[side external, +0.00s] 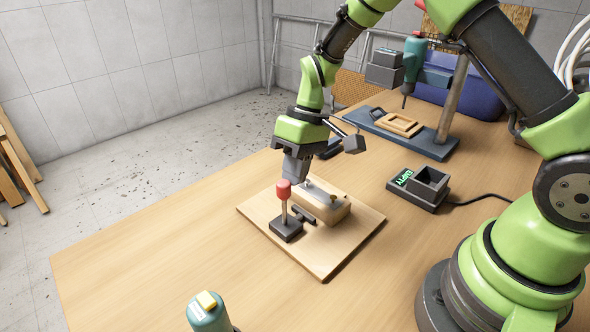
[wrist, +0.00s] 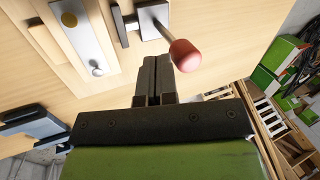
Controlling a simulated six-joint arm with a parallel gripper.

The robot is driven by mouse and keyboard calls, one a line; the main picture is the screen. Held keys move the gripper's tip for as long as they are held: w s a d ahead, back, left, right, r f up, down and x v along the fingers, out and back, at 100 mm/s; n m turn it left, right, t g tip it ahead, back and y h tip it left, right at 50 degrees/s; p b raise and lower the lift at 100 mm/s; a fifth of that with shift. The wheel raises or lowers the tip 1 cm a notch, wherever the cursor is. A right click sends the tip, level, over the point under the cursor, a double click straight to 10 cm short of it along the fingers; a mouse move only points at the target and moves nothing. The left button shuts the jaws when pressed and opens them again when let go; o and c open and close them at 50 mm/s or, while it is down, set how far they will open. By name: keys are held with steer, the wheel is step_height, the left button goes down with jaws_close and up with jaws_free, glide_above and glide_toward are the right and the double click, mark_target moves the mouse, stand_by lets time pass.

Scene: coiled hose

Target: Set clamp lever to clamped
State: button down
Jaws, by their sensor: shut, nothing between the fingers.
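The clamp lever has a red knob (side external: 283,188) on a metal rod, standing roughly upright from a dark base (side external: 286,231). In the wrist view the red knob (wrist: 186,55) and rod (wrist: 164,30) point toward the camera, just right of my fingertips. A short dark clamp bar (side external: 304,216) lies beside the base, near a wooden block (side external: 338,210) with a metal plate (wrist: 78,30). My gripper (wrist: 153,62) is shut and empty, pointing down beside the knob. In the side view it sits behind the knob; I cannot tell whether they touch.
The clamp and block sit on a wooden board (side external: 340,252). A drill press (side external: 414,62) and blue bin (side external: 480,97) stand at the back right. A dark box with a green display (side external: 403,177) is right of the board. A yellow-topped bottle (side external: 207,314) stands in front. The left tabletop is clear.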

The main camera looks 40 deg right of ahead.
mark_target(281, 181)
steer(key=shift+a+r+h, duration=0.15)
steer(key=shift+a+h, duration=0.25)
steer(key=shift+h, duration=0.1)
steer(key=shift+a+r+h, duration=0.15)
steer(key=shift+a+h, duration=1)
steer(key=shift+h, duration=0.05)
steer(key=shift+a+f+h, duration=0.7)
steer(key=shift+a+h, duration=0.2)
steer(key=shift+a, duration=0.5)
steer(key=shift+a+f+h, duration=0.75)
steer(key=shift+a+h, duration=0.15)
steer(key=shift+a, duration=0.55)
steer(key=shift+a+f+h, duration=0.7)
steer(key=shift+a+h, duration=0.2)
steer(key=shift+a, duration=0.5)
steer(key=shift+a+f, duration=0.15)
steer(key=v, duration=1)
steer(key=shift+r, duration=0.2)
steer(key=shift+d, duration=0.2)
